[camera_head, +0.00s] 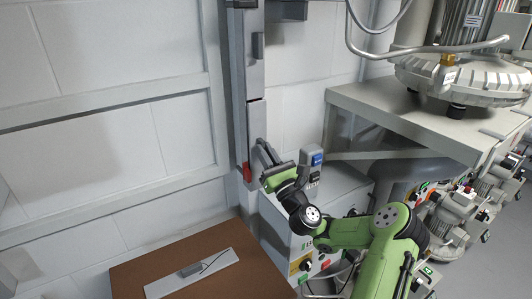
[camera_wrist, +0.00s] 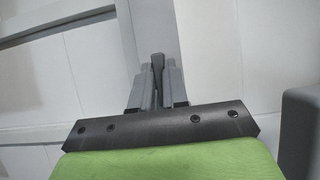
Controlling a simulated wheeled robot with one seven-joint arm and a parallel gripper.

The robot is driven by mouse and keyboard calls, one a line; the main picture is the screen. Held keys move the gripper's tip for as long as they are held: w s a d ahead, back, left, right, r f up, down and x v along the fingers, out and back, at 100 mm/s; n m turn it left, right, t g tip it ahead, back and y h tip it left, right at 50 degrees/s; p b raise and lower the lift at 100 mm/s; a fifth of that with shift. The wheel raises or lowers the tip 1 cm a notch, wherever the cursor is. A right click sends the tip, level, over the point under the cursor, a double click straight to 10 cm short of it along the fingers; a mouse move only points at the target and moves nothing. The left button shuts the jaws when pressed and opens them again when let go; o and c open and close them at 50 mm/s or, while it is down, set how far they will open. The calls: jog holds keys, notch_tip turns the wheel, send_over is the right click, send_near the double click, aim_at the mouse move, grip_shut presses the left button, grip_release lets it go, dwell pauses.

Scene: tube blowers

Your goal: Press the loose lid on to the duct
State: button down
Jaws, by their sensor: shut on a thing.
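The duct (camera_head: 237,70) is a tall grey channel running up the white wall in the head view. A lighter grey strip (camera_head: 257,122), which looks like a lid, stands along its right side; I cannot tell how far it is seated. My gripper (camera_head: 264,148) is at the lower part of the duct, beside this strip. In the wrist view my gripper (camera_wrist: 157,72) is shut on a narrow dark grey piece (camera_wrist: 157,61), with the grey duct surface behind it. Whether that piece belongs to the lid is not clear. The contact is small and partly hidden in the head view.
A red part (camera_head: 246,172) sits low on the duct. A brown tabletop (camera_head: 135,277) with a pale flat strip (camera_head: 170,284) is below. A grey control box (camera_head: 285,223) stands close under my arm. A bench (camera_head: 405,112) with machinery is at right.

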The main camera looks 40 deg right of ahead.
jog(key=shift+w+p, duration=0.35)
jog(key=shift+w, duration=0.15)
dwell(0.3)
jog(key=c, duration=1.1)
grip_release()
jog(key=shift+o, duration=0.2)
jog(key=b+v, duration=0.1)
jog(key=v, duration=1.4)
jog(key=shift+s+f, duration=0.2)
jog(key=shift+s, duration=0.15)
